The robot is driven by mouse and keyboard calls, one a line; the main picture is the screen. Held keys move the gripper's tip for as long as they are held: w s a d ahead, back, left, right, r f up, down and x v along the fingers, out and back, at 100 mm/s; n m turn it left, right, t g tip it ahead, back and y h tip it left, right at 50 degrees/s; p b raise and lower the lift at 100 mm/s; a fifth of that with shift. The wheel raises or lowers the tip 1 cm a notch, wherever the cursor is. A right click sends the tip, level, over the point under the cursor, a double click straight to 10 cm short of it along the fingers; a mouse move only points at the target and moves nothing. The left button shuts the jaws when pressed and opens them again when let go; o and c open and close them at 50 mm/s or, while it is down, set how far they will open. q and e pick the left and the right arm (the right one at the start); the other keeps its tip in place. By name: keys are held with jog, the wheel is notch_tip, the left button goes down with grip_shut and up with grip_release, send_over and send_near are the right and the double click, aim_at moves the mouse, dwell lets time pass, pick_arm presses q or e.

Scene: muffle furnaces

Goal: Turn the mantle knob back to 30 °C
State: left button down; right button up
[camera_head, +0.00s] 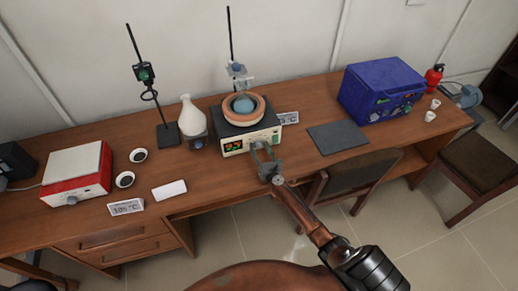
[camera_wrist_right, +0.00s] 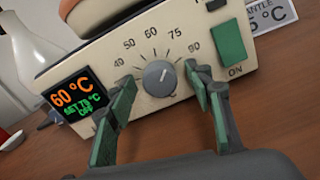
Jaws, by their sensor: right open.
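The heating mantle (camera_head: 249,130) is a cream and black box with a round orange-brown heating bowl on top. Its grey round knob (camera_wrist_right: 159,76) sits mid-panel, ringed by marks; 40, 50, 60, 75 and 90 are readable, and the lower left of the scale is hidden by a finger. The knob's pointer seems to face up and right. The mantle display (camera_wrist_right: 76,104) reads 60 °C, with a green set line of about 75 °C and OFF. My right gripper (camera_wrist_right: 160,84) is open, its fingertips on either side of the knob, apparently not touching it. My left gripper is out of view.
A green switch (camera_wrist_right: 229,42) marked ON is right of the knob. A white flask (camera_head: 191,115) is close on the left, a dark mat (camera_head: 338,137) on the right. A chair (camera_head: 355,180) stands at the desk front.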

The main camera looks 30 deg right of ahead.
jog(key=shift+c, duration=0.6)
jog(key=c, duration=0.9)
jog(key=shift+a, duration=0.1)
jog(key=shift+c, duration=0.7)
jog(key=shift+w, duration=0.1)
